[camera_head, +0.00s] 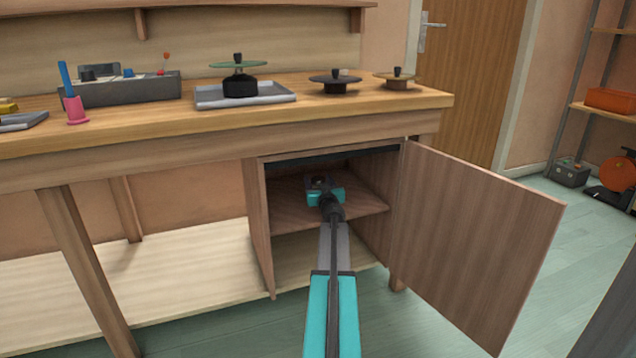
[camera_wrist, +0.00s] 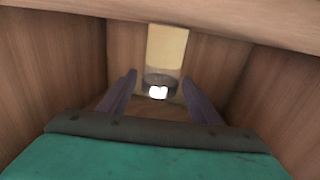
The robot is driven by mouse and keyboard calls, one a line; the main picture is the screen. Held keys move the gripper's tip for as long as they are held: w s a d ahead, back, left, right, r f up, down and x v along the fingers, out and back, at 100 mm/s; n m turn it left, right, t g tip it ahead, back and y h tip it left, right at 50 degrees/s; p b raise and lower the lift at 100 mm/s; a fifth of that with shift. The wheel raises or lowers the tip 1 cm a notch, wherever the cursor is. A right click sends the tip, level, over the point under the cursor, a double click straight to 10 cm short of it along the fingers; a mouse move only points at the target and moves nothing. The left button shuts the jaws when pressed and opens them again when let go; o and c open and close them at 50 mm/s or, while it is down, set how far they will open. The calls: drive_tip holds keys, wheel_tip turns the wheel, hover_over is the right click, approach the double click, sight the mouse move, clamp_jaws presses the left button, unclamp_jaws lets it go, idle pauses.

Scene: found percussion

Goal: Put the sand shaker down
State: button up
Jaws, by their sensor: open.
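My gripper (camera_head: 322,186) is inside the open cabinet (camera_head: 258,225), just over its upper shelf (camera_head: 350,212). In the wrist view my gripper (camera_wrist: 160,88) is open, with one finger on each side of a pale yellow and grey thing, likely the sand shaker (camera_wrist: 167,50). It has a dark lower end with a bright white spot. Gaps show between it and both fingers. It appears to stand on the shelf, but its contact with the shelf is not clear. In the head view my gripper mostly hides it.
The cabinet door (camera_head: 470,240) stands wide open to the right. Cabinet walls lie close on both sides of my gripper. Above is the workbench (camera_head: 330,115) with a grey tray (camera_head: 210,97), small cymbal-like discs (camera_head: 335,79) and a grey box (camera_head: 120,92).

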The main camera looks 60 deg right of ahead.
drive_tip(key=shift+r, duration=0.15)
drive_tip(key=shift+s+a, duration=0.1)
drive_tip(key=shift+s, duration=0.05)
drive_tip(key=shift+p+v, duration=1.1)
drive_tip(key=shift+v, duration=1.15)
drive_tip(key=shift+p+v, duration=1.45)
drive_tip(key=shift+v, duration=2.15)
drive_tip(key=shift+s, duration=0.15)
